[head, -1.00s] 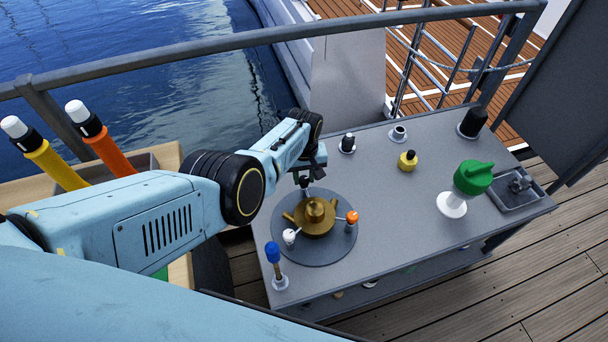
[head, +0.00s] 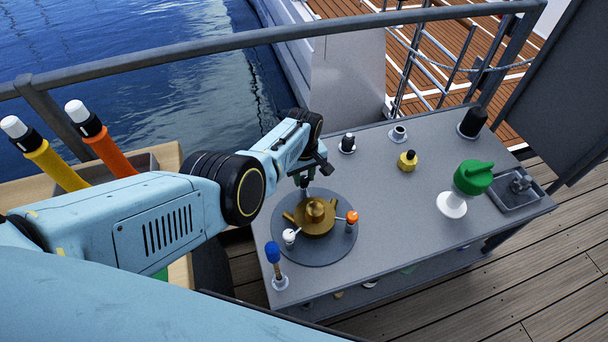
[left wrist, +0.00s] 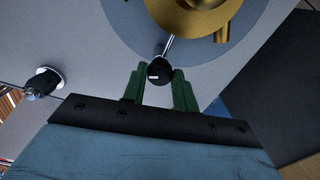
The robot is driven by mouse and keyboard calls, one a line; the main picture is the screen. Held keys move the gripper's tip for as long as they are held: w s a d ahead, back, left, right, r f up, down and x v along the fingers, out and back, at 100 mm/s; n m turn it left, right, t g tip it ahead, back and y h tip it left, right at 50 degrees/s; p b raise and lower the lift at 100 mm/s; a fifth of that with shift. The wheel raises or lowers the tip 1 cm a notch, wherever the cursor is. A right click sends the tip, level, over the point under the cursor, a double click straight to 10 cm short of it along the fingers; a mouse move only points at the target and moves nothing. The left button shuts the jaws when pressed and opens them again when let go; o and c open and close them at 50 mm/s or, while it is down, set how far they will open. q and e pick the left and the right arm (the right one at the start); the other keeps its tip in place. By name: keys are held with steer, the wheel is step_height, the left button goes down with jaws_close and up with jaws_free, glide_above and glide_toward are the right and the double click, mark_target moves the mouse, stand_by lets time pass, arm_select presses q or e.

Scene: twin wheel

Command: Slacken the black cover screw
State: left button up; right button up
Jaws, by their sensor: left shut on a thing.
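The black cover screw (left wrist: 157,71) shows in the left wrist view as a black knob on a thin silver shank beside the brass housing (left wrist: 195,14). My left gripper (left wrist: 157,80) has its green fingers on either side of this knob and is shut on it. In the head view the left gripper (head: 309,177) is at the back edge of the round grey plate (head: 330,255), and it mostly hides the black knob. The brass housing (head: 315,216) sits upright on that plate. Two other screws stand around it, one with a white knob (head: 289,236) and one with an orange knob (head: 352,217). My right gripper is in neither view.
A railing (head: 230,44) runs behind. The table's front middle is clear.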

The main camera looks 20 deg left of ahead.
mark_target(304, 180)
arm_select(q)
steer(key=o, duration=1)
steer(key=shift+c, duration=0.2)
steer(key=shift+r+p, duration=0.55)
steer(key=shift+r, duration=0.05)
step_height(304, 180, up, 12)
steer(key=p, duration=0.6)
steer(key=shift+p, duration=0.4)
steer(key=shift+s, duration=0.15)
